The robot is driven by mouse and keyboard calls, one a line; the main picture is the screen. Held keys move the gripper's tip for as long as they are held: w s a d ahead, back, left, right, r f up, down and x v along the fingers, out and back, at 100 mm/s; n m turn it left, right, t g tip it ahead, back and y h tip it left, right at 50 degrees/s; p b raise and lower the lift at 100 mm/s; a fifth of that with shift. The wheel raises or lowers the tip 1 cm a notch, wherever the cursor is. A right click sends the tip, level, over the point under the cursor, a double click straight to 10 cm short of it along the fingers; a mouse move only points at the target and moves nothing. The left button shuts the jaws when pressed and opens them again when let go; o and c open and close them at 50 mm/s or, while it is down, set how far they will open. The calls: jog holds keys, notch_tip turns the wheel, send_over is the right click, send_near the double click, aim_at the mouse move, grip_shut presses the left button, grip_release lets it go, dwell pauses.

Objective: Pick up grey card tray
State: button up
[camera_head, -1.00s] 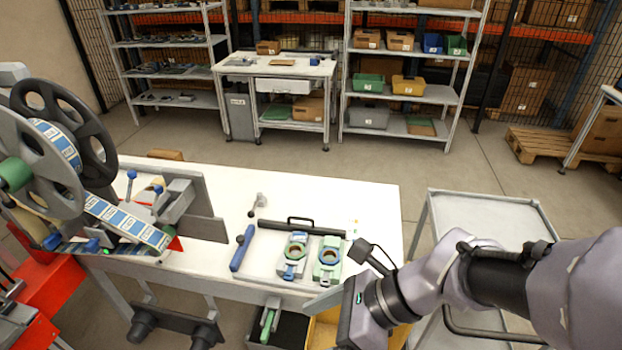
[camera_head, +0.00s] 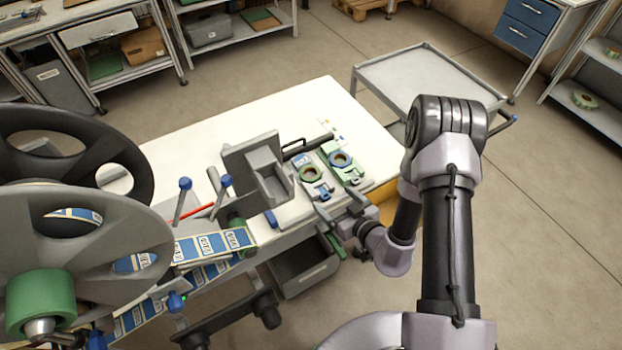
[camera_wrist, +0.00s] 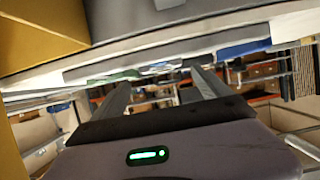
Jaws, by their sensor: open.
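The grey card tray (camera_head: 308,178) appears to be the pale grey, narrow tray with a green ring and blue end, lying on the white table. A green tray (camera_head: 345,168) with a blue ring lies just right of it. My gripper (camera_head: 338,206) is at the table's front edge, at the near ends of the trays. Its fingers are spread apart and I see nothing held. In the wrist view my fingers (camera_wrist: 160,78) are apart, with the table edge beyond them. I cannot make out the grey tray there; whether a finger touches it is unclear.
A large reel machine (camera_head: 80,225) with a tape strip fills the left. A grey upright fixture (camera_head: 262,172) stands left of the trays. A grey bin (camera_head: 300,272) hangs below the front edge. A grey cart (camera_head: 425,75) stands behind right. The table's back (camera_head: 300,105) is clear.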

aim_at(317, 182)
jog(key=b+x, duration=0.1)
jog(key=x, duration=0.2)
jog(key=b+x, duration=0.1)
jog(key=x, duration=0.3)
jog(key=r+b+x, duration=0.1)
jog(key=x, duration=0.3)
jog(key=shift+w+a, duration=0.1)
jog(key=shift+a, duration=0.15)
jog(key=shift+r, duration=0.15)
jog(key=c, duration=1.3)
